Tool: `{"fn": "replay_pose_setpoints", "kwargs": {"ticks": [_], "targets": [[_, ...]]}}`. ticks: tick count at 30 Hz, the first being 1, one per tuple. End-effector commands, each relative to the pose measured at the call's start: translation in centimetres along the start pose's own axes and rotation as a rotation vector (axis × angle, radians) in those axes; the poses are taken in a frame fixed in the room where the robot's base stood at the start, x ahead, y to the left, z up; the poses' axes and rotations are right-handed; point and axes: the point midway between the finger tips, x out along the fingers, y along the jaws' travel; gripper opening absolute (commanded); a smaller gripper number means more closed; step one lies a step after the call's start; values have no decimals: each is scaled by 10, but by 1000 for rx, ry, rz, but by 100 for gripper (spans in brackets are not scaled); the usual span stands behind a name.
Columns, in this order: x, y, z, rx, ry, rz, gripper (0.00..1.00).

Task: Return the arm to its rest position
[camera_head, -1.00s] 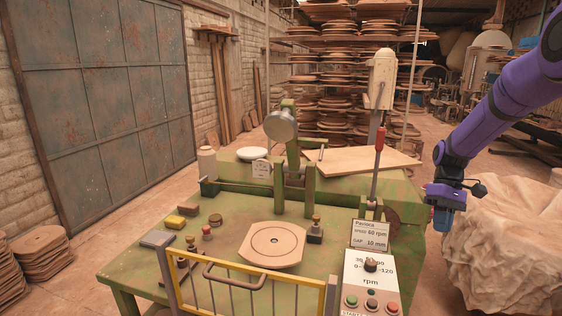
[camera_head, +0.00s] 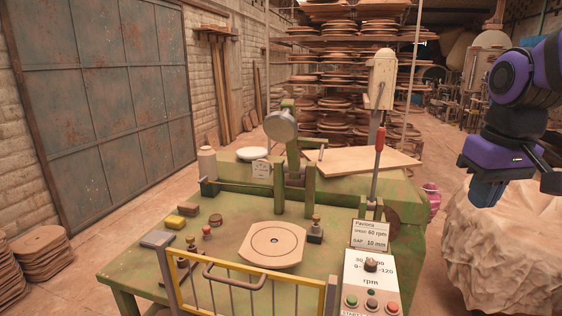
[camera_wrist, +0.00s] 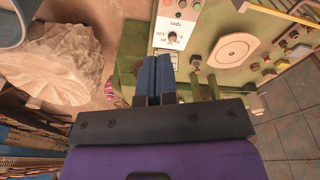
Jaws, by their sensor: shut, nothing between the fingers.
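My purple arm reaches in from the right edge of the head view. The fingers touch nothing in either view.
The green press table (camera_head: 225,268) carries a round plate (camera_head: 273,244), a red-knobbed lever (camera_head: 379,140) and a control box (camera_head: 370,275). A yellow guard rail (camera_head: 245,268) stands in front. A pale covered heap (camera_head: 505,245) stands below my arm.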

Motion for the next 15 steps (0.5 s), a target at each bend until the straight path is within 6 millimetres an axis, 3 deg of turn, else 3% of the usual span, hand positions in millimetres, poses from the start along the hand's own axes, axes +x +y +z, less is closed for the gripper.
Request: {"fn": "replay_pose_setpoints", "kwargs": {"ticks": [9,15], "targets": [[-20,-18,66,54,216,16,0],[-21,-23,91,76,300,10,0]]}}
